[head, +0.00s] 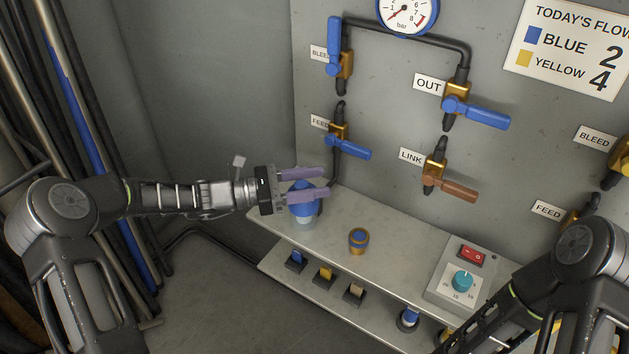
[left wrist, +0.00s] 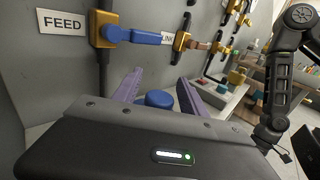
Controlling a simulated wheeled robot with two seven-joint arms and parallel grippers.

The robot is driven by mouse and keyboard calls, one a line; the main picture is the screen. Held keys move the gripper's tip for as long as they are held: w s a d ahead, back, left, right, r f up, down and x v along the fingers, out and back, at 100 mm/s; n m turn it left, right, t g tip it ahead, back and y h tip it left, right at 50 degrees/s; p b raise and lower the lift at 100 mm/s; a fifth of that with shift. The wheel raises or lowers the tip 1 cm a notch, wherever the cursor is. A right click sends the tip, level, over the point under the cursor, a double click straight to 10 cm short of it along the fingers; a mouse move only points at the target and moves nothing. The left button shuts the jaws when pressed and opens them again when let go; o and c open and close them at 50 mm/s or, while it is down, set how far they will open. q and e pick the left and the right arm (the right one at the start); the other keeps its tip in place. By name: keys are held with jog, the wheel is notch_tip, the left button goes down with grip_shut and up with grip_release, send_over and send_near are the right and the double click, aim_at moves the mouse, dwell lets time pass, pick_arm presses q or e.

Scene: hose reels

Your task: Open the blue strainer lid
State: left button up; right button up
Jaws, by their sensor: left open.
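The blue strainer lid (head: 304,208) is a round blue cap on a pale, clear-looking body (head: 304,223) at the left end of the grey shelf. My left gripper (head: 326,181) comes in from the left with its two purple fingers apart. One finger passes on the far side of the lid and one on the near side, hiding part of it. In the left wrist view the lid (left wrist: 159,99) sits between the spread fingers. I cannot tell whether either finger touches it. My right arm is at the lower right; its gripper is not clearly visible.
Blue-handled FEED valve (head: 349,146) and brown-handled LINK valve (head: 450,185) are on the wall above. A control box (head: 462,280) stands at right. Upright pipes and hoses (head: 75,90) line the left side.

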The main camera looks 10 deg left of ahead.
pick_arm(q)
jog(key=shift+d, duration=0.1)
jog(key=shift+c, duration=0.5)
grip_shut()
dwell(0.9)
